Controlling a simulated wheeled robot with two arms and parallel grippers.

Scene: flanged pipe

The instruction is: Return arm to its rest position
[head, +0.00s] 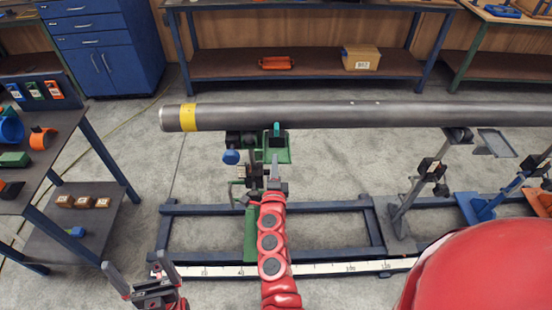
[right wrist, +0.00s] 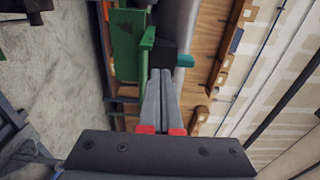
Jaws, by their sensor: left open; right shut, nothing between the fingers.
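My right arm reaches forward from the bottom middle of the head view. Its gripper (head: 274,160) is shut and empty, with its tips just below a green bracket (head: 283,150) under the pipe. In the right wrist view the closed fingertips (right wrist: 160,72) point at a black block (right wrist: 163,53) between the green part (right wrist: 128,45) and a small teal piece (right wrist: 184,62); contact cannot be told. My left gripper (head: 143,277) is open and empty at the lower left, in front of the blue frame.
A long grey pipe (head: 320,114) with a yellow band (head: 188,117) lies across supports above a blue floor frame (head: 325,206). A dark shelf table (head: 36,150) with parts stands at the left. A workbench (head: 310,63) stands behind. A white scale strip (head: 330,268) runs along the frame's front.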

